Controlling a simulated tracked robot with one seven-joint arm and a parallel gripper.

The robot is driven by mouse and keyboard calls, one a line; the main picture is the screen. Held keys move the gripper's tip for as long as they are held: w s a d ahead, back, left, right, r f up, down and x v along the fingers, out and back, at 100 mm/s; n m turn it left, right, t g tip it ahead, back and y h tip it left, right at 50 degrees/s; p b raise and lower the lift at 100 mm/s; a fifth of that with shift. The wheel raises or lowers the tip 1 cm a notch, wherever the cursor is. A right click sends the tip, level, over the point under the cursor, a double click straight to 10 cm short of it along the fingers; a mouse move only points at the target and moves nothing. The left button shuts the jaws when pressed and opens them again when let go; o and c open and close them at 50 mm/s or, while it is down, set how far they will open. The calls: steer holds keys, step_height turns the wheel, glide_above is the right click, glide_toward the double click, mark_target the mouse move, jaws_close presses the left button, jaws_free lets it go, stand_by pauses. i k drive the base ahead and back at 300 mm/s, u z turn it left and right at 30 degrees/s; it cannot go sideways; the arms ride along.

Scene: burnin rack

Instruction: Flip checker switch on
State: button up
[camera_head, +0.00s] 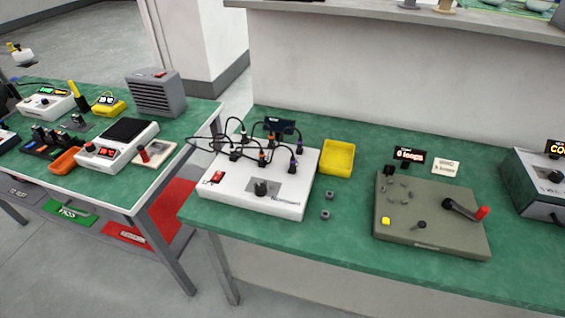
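No label that I can read says "checker", so I cannot tell for sure which device it is. A white box (285,188) with a sloped top stands on the green bench. It has a small red switch (217,175) at its left and a black knob (260,188) on a grey plate at its front middle. Black cables with coloured plugs rise from its back. The switch's position is too small to tell. My gripper is not in view.
Right of the white box are a yellow tray (338,158), two small grey cubes (327,205) and an olive box (425,236) with a red-tipped lever (481,212). Another device (537,186) stands at the right edge. A second green table (188,124) at left holds several instruments.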

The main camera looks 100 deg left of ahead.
mark_target(217, 178)
steer(key=u, duration=0.25)
steer(key=i, duration=0.2)
steer(key=u, duration=3.1)
steer(key=k, duration=0.5)
steer(key=u, duration=0.3)
steer(key=i, duration=0.55)
steer(key=z, duration=0.25)
steer(key=k, duration=0.3)
